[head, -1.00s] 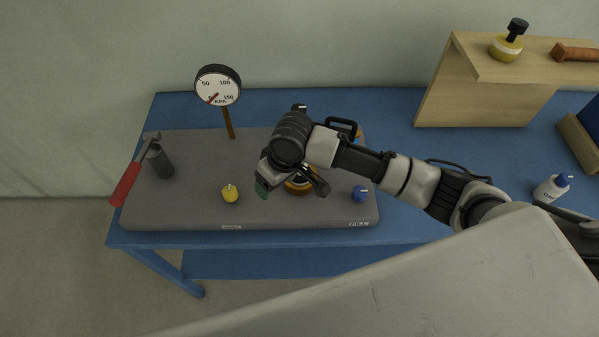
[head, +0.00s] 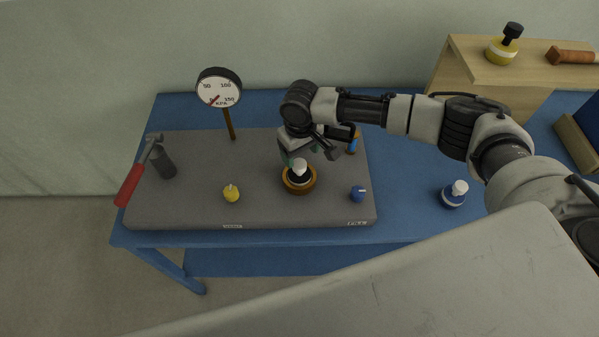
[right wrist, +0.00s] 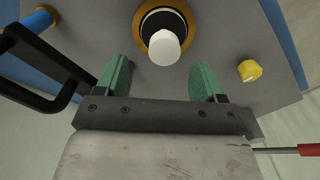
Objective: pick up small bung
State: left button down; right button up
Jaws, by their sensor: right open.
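A bung with a white knob and dark body (head: 300,168) sits in an orange-brown ring (head: 287,187) on the grey board; I cannot tell if it is the small one. It also shows in the right wrist view (right wrist: 164,46), beyond the fingertips. Another bung, white-knobbed with a blue-and-white body (head: 454,195), stands on the blue table at right. A yellow one with a black knob (head: 503,48) is on the wooden stand. My right gripper (head: 308,154) is open and empty, just behind and above the ring; its green-padded fingers (right wrist: 161,80) are apart. My left gripper is not in view.
The grey board (head: 200,210) carries a gauge (head: 219,90), a red-handled lever (head: 130,184), a yellow knob (head: 231,193), a blue knob (head: 358,193) and a blue-orange fitting (head: 353,144). The wooden stand (head: 480,100) is at back right. The board's front left is clear.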

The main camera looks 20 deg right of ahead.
aim_at(299, 162)
jog(key=f, duration=0.2)
jog(key=f+p, duration=0.1)
jog(key=shift+s+a+f, duration=0.15)
jog(key=shift+a+f, duration=0.05)
jog(key=shift+f, duration=0.65)
jog(key=c, duration=1.2)
jog(key=shift+c, duration=0.4)
jog(key=shift+r, duration=0.15)
